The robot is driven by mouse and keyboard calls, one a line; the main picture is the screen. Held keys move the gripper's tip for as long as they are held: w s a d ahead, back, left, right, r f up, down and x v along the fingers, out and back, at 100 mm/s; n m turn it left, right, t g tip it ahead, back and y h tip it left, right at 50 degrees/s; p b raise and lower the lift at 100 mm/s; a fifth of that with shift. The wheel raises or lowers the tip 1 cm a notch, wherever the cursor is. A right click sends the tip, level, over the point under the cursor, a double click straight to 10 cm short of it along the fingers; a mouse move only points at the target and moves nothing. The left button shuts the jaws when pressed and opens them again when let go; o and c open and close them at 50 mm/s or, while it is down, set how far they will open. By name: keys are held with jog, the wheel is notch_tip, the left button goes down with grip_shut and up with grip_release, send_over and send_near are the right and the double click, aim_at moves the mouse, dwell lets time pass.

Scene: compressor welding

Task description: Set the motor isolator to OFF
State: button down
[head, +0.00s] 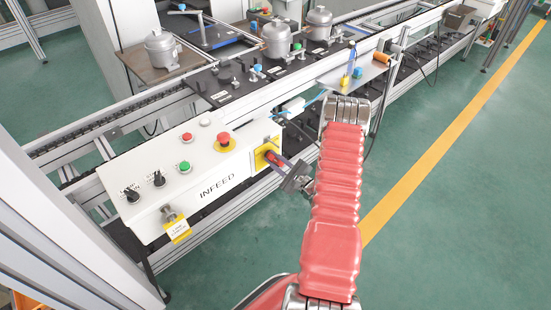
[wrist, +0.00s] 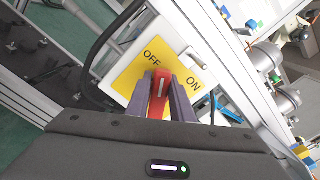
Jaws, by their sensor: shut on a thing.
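The motor isolator is a yellow plate (head: 261,160) on the right end of the white INFEED panel, with a red handle. In the wrist view the plate (wrist: 127,78) is marked OFF and ON, and the red handle (wrist: 159,104) stands out from it. My gripper (head: 276,158) reaches the handle from the right. In the wrist view my gripper (wrist: 162,92) is shut on the handle, one finger on each side. The handle's white mark points up the picture, nearer the OFF lettering than ON. The fingers hide parts of the handle and plate.
The INFEED panel (head: 218,189) also carries a red mushroom button (head: 224,139), a green button (head: 184,169), black selector knobs and a yellow-tagged fitting (head: 178,229). A conveyor with grey compressors (head: 277,40) lies behind. Green floor at the right is clear.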

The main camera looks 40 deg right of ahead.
jog(key=n, duration=0.2)
jog(key=f+n, duration=0.1)
jog(key=n, duration=0.2)
jog(key=shift+s+a+f+n, duration=0.15)
jog(key=shift+a+f+n, duration=0.1)
jog(key=shift+a+n, duration=0.1)
jog(key=n, duration=0.2)
jog(key=f+n, duration=0.1)
jog(key=n, duration=0.1)
jog(key=shift+n, duration=0.35)
jog(key=c, duration=1.9)
grip_release()
jog(key=o, duration=0.3)
jog(key=shift+a+r, duration=0.1)
jog(key=s, duration=1.3)
jog(key=shift+s+d, duration=0.2)
jog(key=shift+s, duration=0.15)
